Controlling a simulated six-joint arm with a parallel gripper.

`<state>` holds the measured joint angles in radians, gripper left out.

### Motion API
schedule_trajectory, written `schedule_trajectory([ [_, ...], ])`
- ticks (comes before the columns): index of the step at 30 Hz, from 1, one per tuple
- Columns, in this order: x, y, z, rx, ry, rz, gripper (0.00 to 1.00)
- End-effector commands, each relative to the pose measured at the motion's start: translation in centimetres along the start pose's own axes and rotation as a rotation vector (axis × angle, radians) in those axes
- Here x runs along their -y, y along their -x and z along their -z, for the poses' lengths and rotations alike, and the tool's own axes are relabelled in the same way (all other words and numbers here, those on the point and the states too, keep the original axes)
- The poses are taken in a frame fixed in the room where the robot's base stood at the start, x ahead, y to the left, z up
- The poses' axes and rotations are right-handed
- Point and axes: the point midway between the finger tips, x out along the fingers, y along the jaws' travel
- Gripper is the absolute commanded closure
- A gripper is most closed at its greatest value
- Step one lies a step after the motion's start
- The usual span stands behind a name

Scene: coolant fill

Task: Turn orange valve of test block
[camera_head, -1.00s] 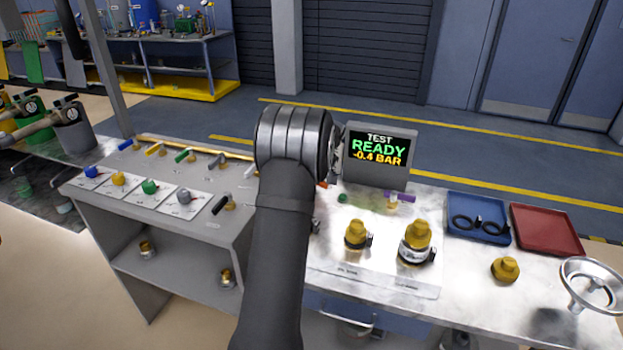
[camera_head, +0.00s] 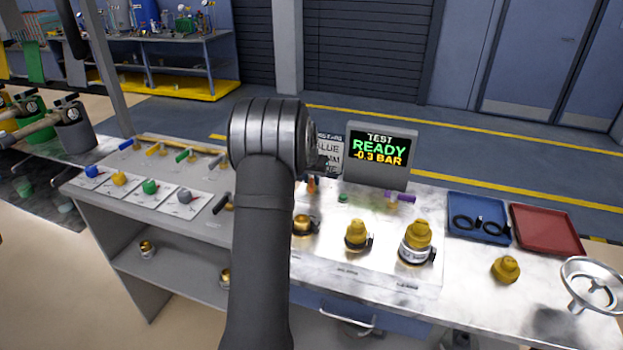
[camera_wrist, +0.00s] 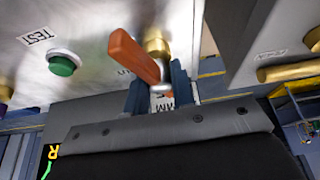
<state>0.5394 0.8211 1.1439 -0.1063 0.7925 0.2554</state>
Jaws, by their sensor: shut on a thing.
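The orange valve (camera_wrist: 134,58) shows in the wrist view as an orange lever beside a brass body on the test block's pale metal panel (camera_wrist: 85,30). My gripper (camera_wrist: 160,86) has one dark finger on each side of the lever's near end and is shut on it. In the head view only a small orange part of the valve (camera_head: 311,186) shows, just right of my wrist; my arm hides much around it. The test display (camera_head: 380,152) reads "TEST READY -0.3 BAR".
A green button (camera_wrist: 62,64) marked TEST sits near the orange lever. A purple-handled valve (camera_head: 400,198) and brass fittings (camera_head: 357,235) stand to the right on the block. Blue (camera_head: 478,237) and red (camera_head: 545,229) trays lie farther right. A small sign (camera_head: 329,148) stands behind my wrist.

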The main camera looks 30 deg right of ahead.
Motion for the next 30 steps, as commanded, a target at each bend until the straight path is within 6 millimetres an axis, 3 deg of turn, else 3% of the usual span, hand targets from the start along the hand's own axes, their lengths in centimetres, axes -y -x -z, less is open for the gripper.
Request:
schedule_trajectory([
  [12,0.08,0.04,0.03,0.000,-0.213,-0.088,1.00],
  [30,0.05,0.03,0.01,0.001,-0.257,-0.106,1.00],
])
